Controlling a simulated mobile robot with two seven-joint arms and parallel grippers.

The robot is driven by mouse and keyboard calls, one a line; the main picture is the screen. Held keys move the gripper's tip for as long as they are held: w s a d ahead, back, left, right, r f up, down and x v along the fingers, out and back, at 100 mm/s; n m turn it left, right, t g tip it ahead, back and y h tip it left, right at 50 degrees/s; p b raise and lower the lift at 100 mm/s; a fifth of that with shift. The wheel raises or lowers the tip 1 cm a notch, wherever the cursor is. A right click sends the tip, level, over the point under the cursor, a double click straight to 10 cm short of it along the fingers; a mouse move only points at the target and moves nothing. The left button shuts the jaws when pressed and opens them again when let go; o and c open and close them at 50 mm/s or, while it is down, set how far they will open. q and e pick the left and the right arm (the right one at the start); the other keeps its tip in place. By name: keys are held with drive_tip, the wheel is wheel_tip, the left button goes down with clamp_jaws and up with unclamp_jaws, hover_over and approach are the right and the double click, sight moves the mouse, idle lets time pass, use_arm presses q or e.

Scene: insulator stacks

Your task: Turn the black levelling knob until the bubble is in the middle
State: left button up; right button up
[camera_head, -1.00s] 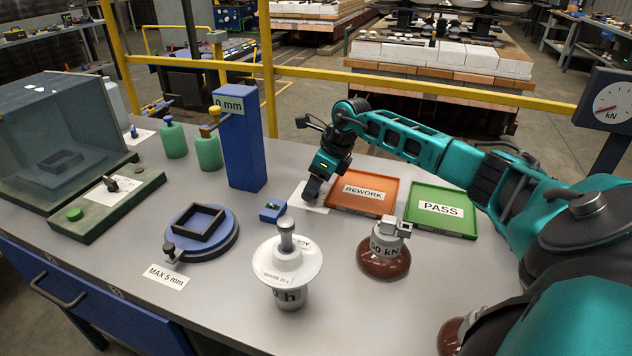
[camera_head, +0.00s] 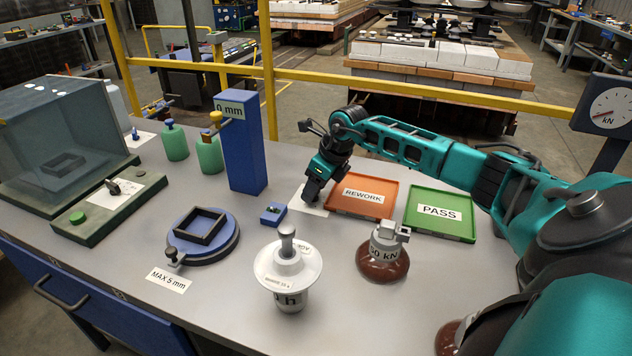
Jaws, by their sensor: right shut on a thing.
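My right gripper (camera_head: 311,197) reaches down to a white plate (camera_head: 318,208) on the bench, left of the orange tray. It is shut on a small dark thing, which I take to be the black levelling knob; the fingers hide most of it. A small blue block with a dark greenish top (camera_head: 273,214) sits just left of the gripper, apart from it. It looks like the bubble level, but the bubble is too small to make out. My left gripper is not in view.
The orange REWORK tray (camera_head: 391,213) and green PASS tray (camera_head: 468,237) lie right of the gripper. A white insulator (camera_head: 273,270) and a brown one (camera_head: 382,266) stand in front. A blue column (camera_head: 245,160) rises to the left, beyond a blue round stand (camera_head: 229,243).

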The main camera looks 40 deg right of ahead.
drive_tip(key=m+h+p, duration=0.1)
drive_tip(key=m, duration=0.1)
drive_tip(key=shift+a+r+m, duration=0.1)
drive_tip(key=shift+r+m, duration=0.05)
drive_tip(key=shift+m, duration=0.15)
drive_tip(key=shift+a+m+h+p, duration=0.1)
drive_tip(key=shift+m+h+p, duration=0.5)
drive_tip(key=shift+m, duration=0.6)
drive_tip(key=shift+m+h, duration=0.3)
drive_tip(key=shift+m, duration=0.8)
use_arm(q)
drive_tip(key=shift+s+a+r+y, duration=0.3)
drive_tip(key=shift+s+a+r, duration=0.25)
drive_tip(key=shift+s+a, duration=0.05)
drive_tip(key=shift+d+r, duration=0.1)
use_arm(e)
drive_tip(key=shift+m, duration=0.4)
drive_tip(key=o, duration=1)
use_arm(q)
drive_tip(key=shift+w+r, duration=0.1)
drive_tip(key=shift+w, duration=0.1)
use_arm(e)
drive_tip(key=shift+o, duration=0.2)
